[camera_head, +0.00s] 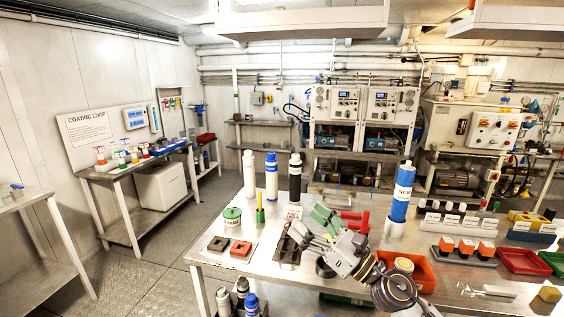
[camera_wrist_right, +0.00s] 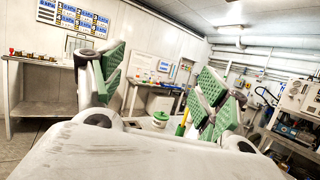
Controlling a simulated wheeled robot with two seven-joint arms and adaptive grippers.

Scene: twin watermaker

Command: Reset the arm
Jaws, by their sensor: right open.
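My right gripper (camera_head: 311,228) is above the middle of the metal table (camera_head: 215,262), with its arm coming in from the lower right. In the wrist view, the green-padded fingers of my right gripper (camera_wrist_right: 158,85) stand wide apart with nothing between them. The fingers point away from me, toward the left and back of the table. Part of the table top is hidden behind the gripper and forearm. My left arm and gripper do not show in either view.
White, blue-capped and black cylinders (camera_head: 271,176) stand at the table's back left. A blue filter cylinder (camera_head: 402,192) stands right of the gripper. A red tray (camera_head: 413,272) lies beside my forearm. A green-lidded tub (camera_head: 232,217) sits left. Open floor (camera_head: 150,285) lies left of the table.

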